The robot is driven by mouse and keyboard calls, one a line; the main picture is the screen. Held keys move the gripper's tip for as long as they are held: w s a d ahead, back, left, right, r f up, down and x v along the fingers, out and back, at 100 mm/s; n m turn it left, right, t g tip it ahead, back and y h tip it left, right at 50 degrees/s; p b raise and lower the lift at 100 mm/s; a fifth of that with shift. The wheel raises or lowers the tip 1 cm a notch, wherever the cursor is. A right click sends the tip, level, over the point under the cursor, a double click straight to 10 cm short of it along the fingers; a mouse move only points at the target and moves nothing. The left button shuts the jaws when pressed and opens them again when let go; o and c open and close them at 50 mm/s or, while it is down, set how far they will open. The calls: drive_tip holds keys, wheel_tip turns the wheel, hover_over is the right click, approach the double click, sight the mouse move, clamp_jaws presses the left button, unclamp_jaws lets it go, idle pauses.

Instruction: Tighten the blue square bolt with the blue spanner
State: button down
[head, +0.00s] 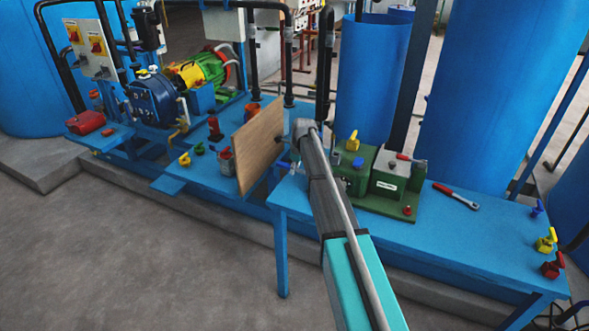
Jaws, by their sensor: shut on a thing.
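My arm reaches up across the middle, and its wrist end (304,128) is beside the upright wooden board. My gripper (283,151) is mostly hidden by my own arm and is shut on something. A small blue piece beside it, close to the table, looks like part of the blue spanner (285,165); the rest is hidden. A small blue fitting (537,208) stands at the right end of the bench. I cannot tell which is the blue square bolt.
The wooden board (258,145) stands just left of my wrist. A green vise-like block (385,182) is right of my arm. A red-handled tool (457,196) lies on the blue bench (440,228). Yellow (546,240) and red (552,265) fittings stand at the right end.

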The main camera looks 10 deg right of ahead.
drive_tip(key=shift+r+p, duration=0.9)
drive_tip(key=shift+r, duration=0.1)
drive_tip(key=shift+r, duration=0.15)
